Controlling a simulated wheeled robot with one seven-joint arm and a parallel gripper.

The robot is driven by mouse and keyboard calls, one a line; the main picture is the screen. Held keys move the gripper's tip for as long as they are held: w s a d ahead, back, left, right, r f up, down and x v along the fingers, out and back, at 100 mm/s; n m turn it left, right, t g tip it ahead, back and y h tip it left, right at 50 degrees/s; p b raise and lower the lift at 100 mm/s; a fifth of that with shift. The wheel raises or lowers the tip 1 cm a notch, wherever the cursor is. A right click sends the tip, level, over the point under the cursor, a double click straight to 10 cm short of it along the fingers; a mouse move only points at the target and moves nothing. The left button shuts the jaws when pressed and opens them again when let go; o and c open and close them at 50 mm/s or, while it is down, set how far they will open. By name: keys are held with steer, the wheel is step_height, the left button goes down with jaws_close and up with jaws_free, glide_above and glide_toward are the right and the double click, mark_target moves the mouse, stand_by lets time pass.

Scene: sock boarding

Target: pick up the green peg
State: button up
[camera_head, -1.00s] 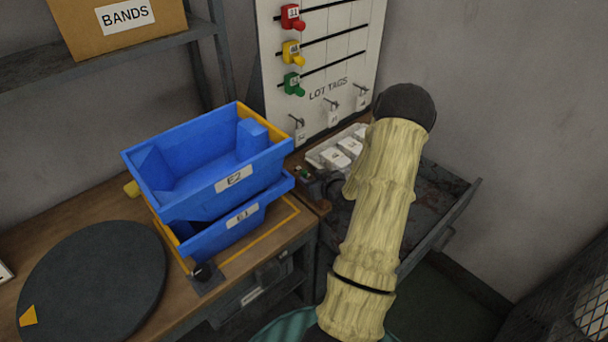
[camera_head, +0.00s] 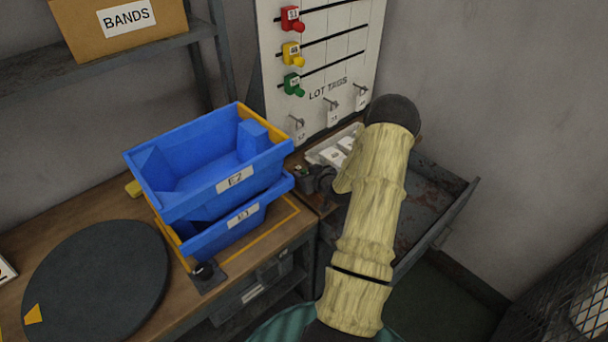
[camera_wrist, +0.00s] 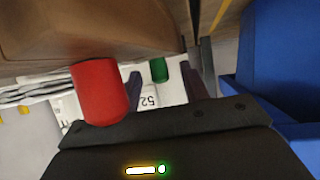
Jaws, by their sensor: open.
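The green peg (camera_head: 293,84) sticks out at the left of the lowest row on the white lot tag board (camera_head: 322,60), below the yellow and red pegs. In the wrist view a green peg (camera_wrist: 158,70) shows small, between and beyond my fingers. My gripper (camera_head: 308,182) is low in front of the board, partly behind my arm. In the wrist view my gripper (camera_wrist: 164,82) has its two dark fingers apart, with nothing held between them. A large red cylinder (camera_wrist: 98,90) is close at the left finger.
Stacked blue bins (camera_head: 205,165) stand left of my gripper; blue also fills the right of the wrist view. A pale tray (camera_head: 325,157) lies behind the gripper. Grey hooks (camera_head: 333,103) with tags hang below the pegs. A black disc (camera_head: 95,280) lies on the bench.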

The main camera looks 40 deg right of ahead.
steer(key=shift+w, duration=0.1)
steer(key=shift+a, duration=0.1)
steer(key=c, duration=0.4)
jaws_close()
steer(key=shift+r, duration=0.15)
step_height(320, 180, up, 10)
steer(key=shift+b, duration=0.45)
